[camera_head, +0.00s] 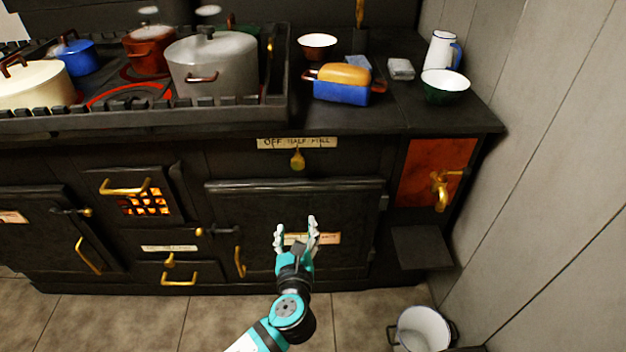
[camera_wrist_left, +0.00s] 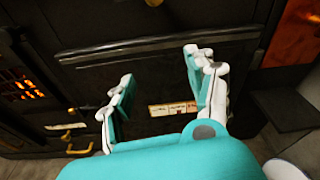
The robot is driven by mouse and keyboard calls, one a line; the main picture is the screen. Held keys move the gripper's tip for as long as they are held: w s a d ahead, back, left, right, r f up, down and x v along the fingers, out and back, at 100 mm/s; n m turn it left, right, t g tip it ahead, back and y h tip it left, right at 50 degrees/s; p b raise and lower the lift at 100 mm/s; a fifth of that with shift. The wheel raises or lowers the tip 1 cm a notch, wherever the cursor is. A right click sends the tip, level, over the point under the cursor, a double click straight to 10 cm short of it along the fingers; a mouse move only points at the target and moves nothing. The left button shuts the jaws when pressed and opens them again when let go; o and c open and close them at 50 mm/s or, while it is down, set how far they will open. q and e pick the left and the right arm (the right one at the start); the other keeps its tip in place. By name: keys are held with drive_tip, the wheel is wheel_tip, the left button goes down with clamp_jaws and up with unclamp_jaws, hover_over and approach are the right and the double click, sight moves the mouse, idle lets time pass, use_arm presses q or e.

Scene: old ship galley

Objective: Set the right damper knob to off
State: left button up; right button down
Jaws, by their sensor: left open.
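The right damper knob (camera_head: 297,160) is a small brass knob on the black stove front. It sits below a cream label plate (camera_head: 297,143) reading OFF, HALF, FULL, roughly under the word HALF. In the left wrist view a brass piece at the top edge, seemingly the knob (camera_wrist_left: 154,3), is partly cut off. My left gripper (camera_head: 296,232) is open and empty, below the knob in the head view and in front of the oven door (camera_head: 235,210). It appears apart from the knob. My right gripper is in neither view.
A long dark rail (camera_head: 290,186) runs along the oven door's top, between gripper and knob in the picture. A brass tap (camera_head: 440,190) and small shelf (camera_head: 421,246) are at the right. Pots, including a grey one (camera_head: 213,66), stand on the stove top.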

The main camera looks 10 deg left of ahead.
use_arm(q)
drive_tip(key=m+t+y, duration=0.1)
drive_tip(key=m+t, duration=0.1)
approach(298, 165)
drive_tip(key=b+x, duration=0.2)
drive_tip(key=x, duration=0.7)
drive_tip(key=shift+w+a+b, duration=0.15)
drive_tip(key=shift+w+b, duration=0.1)
drive_tip(key=shift+b, duration=0.1)
drive_tip(key=shift+w+a, duration=0.2)
drive_tip(key=shift+w, duration=0.5)
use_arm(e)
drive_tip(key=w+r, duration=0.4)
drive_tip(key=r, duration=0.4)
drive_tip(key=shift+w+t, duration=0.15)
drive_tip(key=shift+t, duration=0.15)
use_arm(q)
drive_tip(key=shift+c, duration=0.2)
clamp_jaws()
